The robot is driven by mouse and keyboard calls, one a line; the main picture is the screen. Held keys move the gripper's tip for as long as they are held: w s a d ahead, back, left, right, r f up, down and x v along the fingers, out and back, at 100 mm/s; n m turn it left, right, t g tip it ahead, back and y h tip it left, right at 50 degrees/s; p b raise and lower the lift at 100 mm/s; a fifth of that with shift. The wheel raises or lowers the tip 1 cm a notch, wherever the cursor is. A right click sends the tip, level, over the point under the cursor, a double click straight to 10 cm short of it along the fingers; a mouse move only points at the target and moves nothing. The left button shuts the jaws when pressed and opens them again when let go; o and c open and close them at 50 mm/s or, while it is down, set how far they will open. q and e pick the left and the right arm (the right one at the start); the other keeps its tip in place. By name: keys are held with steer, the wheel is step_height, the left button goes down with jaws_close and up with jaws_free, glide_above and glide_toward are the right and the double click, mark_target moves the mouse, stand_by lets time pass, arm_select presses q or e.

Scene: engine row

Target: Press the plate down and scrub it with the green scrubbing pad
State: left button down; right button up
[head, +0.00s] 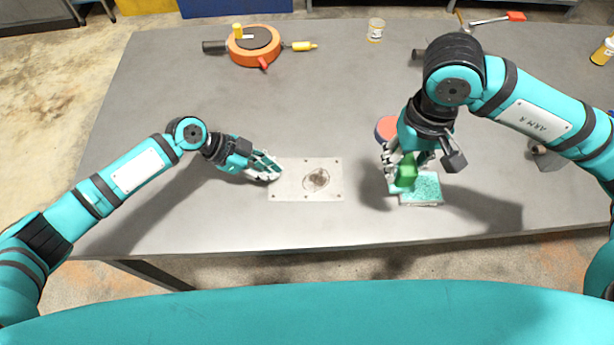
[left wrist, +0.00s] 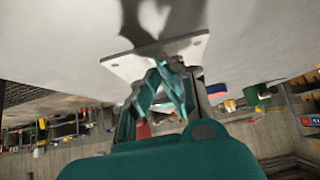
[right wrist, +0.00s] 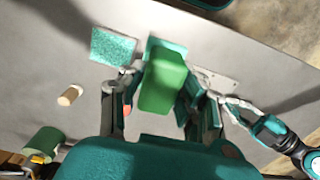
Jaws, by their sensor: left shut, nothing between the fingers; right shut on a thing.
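The plate (head: 300,192) is a pale metal rectangle with small holes and a dark brown stain (head: 316,180) at its middle. It lies flat on the grey table. My left gripper (head: 274,172) is shut and empty, its fingertips at the plate's left end. Whether they touch it, I cannot tell. The plate also shows in the left wrist view (left wrist: 125,66). My right gripper (head: 401,180) is shut on the green scrubbing pad (head: 406,172), right of the plate. In the right wrist view, the pad (right wrist: 163,82) is a green block between the fingers.
A speckled teal square (head: 424,187) lies beside the held pad. A red-topped round thing (head: 387,128) stands behind my right gripper. An orange round tool (head: 252,48) and a small jar (head: 376,30) are at the back. The table's front edge is close to the plate.

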steer(key=shift+w, duration=0.1)
steer(key=shift+w+a+f, duration=1.6)
steer(key=shift+f, duration=0.85)
steer(key=shift+w+a+f, duration=1.55)
steer(key=shift+w+f, duration=0.1)
steer(key=shift+f, duration=0.75)
steer(key=shift+w+a+f, duration=1.6)
steer(key=shift+f, duration=0.85)
steer(key=shift+f, duration=0.8)
